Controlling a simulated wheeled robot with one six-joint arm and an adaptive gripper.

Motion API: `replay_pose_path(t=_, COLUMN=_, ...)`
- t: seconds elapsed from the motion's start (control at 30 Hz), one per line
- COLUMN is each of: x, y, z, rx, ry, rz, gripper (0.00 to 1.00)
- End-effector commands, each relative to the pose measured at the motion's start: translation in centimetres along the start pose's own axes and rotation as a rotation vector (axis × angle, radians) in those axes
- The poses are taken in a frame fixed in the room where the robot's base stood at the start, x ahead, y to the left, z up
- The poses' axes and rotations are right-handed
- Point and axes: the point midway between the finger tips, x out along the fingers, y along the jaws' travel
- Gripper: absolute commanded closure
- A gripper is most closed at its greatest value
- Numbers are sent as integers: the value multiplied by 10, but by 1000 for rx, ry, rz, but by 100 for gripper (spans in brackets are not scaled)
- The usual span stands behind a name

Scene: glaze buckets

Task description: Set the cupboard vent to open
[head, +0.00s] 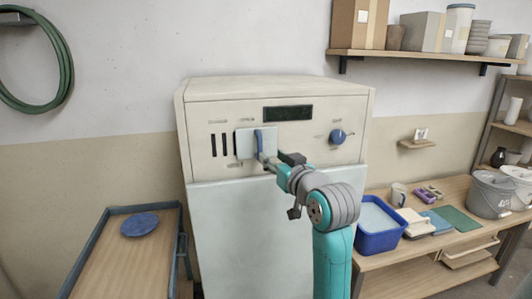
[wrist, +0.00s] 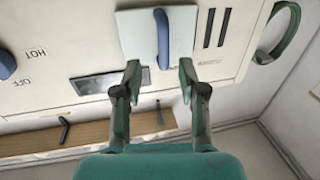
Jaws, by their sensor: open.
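The cupboard (head: 270,88) is a cream cabinet with a control panel across its top. The vent is a pale square sliding plate (head: 243,146) with a blue upright handle (head: 258,139); dark vertical slots (head: 219,145) show uncovered to its left. In the wrist view, which is upside down, the plate (wrist: 135,38) and handle (wrist: 162,35) are straight ahead, with the slots (wrist: 215,27) to the right. My gripper (wrist: 159,70) is open, its fingertips on either side of the handle's near end. A gap shows on both sides. Whether anything touches is unclear.
A blue knob (head: 338,136) and a dark display (head: 288,113) share the panel. A trolley (head: 90,265) with a blue disc (head: 140,225) stands left. A bench (head: 385,285) with a blue tub (head: 378,222) and buckets (head: 490,196) stands right. A shelf (head: 430,56) hangs above.

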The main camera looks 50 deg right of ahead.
Motion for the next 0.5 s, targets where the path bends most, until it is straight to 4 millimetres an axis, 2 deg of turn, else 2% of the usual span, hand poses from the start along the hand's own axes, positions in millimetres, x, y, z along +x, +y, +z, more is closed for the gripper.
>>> replay_pose_path(t=0.1, x=-20, y=1, z=0, rx=-1, ry=1, rz=2, gripper=59)
replay_pose_path(t=0.2, x=-32, y=1, z=0, rx=-1, ry=1, rz=2, gripper=59)
replay_pose_path(t=0.5, x=-42, y=1, z=0, rx=-1, ry=0, rz=1, gripper=59)
